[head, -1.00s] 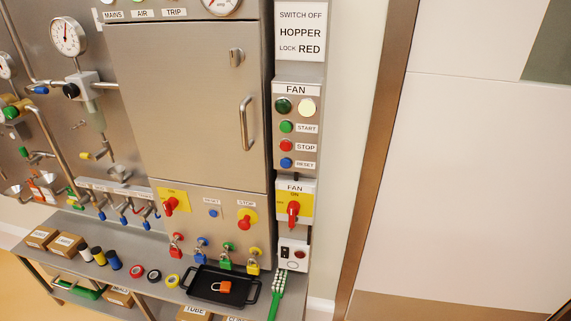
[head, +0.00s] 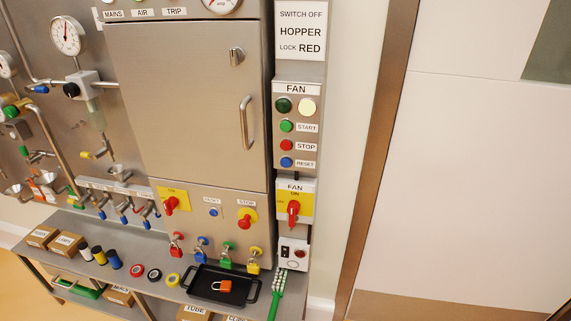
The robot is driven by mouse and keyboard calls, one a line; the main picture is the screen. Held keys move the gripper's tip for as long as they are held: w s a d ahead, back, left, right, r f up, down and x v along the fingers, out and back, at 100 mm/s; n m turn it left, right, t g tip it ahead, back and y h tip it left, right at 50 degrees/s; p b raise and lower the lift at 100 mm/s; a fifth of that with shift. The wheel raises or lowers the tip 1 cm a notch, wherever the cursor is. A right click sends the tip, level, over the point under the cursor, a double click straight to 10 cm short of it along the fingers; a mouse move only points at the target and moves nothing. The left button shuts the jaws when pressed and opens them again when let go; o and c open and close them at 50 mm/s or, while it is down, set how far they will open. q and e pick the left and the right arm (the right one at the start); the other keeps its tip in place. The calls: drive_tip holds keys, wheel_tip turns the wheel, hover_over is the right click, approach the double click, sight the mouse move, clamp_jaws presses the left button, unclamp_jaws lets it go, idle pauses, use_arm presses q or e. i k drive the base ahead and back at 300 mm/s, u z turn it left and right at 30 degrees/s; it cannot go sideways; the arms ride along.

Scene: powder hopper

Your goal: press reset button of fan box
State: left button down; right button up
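The fan box (head: 298,135) is a narrow grey panel labelled FAN, on the right side of the steel cabinet. Its reset button (head: 286,162) is a small blue round button beside a RESET label, lowest in the column. Above it are the red stop button (head: 286,145) and the green start button (head: 286,126). A dark green lamp (head: 283,105) and a pale yellow lamp (head: 307,106) are at the top. Nothing covers the reset button. Neither of my grippers shows in the head view.
A second blue button (head: 213,212) is on the cabinet's lower panel. Below the fan box is a red rotary switch (head: 293,208) on a yellow plate. A bench holds a black tray (head: 251,297) with an orange padlock (head: 221,286). The space before the fan box looks clear.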

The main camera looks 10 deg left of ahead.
sight(284, 162)
drive_tip(key=k, duration=1.3)
drive_tip(key=z, duration=0.75)
drive_tip(key=i, duration=1.9)
drive_tip(key=u, duration=0.75)
